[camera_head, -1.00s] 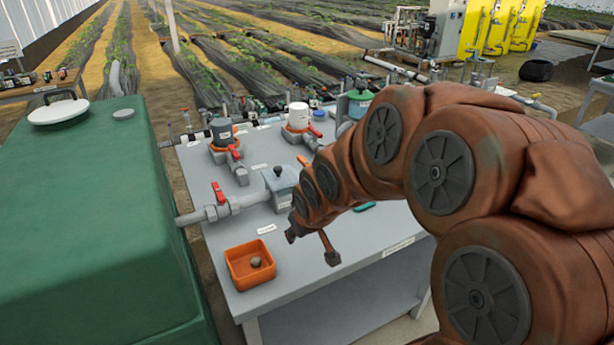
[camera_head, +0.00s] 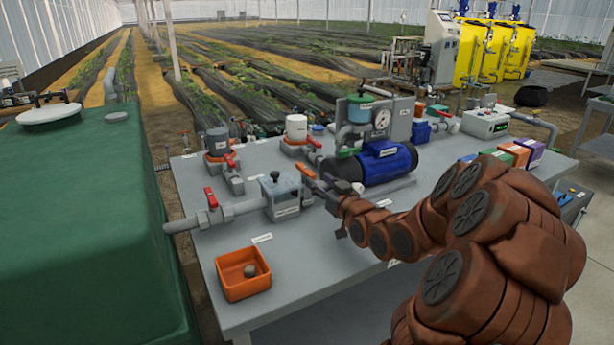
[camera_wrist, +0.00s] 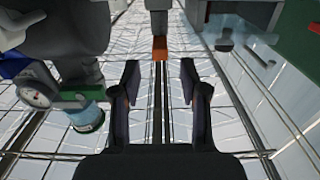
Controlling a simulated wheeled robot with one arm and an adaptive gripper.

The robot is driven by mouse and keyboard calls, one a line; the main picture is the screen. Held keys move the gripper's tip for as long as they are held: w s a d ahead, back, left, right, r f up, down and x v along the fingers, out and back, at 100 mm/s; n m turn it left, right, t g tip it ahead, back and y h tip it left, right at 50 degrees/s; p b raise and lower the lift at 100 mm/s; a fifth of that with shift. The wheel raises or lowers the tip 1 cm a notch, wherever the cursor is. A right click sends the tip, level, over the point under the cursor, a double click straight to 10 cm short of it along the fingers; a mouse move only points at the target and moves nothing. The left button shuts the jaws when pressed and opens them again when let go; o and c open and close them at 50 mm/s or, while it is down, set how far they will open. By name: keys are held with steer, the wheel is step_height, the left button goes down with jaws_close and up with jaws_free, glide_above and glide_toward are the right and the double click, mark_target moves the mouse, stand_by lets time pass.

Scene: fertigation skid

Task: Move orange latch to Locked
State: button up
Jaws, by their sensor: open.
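A small orange piece, which looks like the orange latch (camera_wrist: 160,47), hangs from a grey stem at the top middle of the wrist view. It lies ahead of my open gripper (camera_wrist: 160,82), in line with the gap between the two dark fingers and apart from them. In the head view the orange latch (camera_head: 305,169) shows just right of the clear-lidded grey filter box. My gripper (camera_head: 330,203) is close beside it, at the right of that box. Nothing is between the fingers. The Locked marking cannot be made out.
A blue pump (camera_head: 384,163) stands close right of my gripper. A pressure gauge (camera_wrist: 36,94) and teal-topped vessel are near the left finger in the wrist view. Red-handled valves (camera_head: 211,198) and an orange tray (camera_head: 243,275) are left. The table front is clear.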

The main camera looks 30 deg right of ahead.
mark_target(307, 170)
steer(key=shift+w+d, duration=0.15)
steer(key=shift+w, duration=1.75)
steer(key=shift+w+d, duration=0.15)
steer(key=shift+w, duration=1.75)
steer(key=shift+c, duration=0.4)
jaws_close()
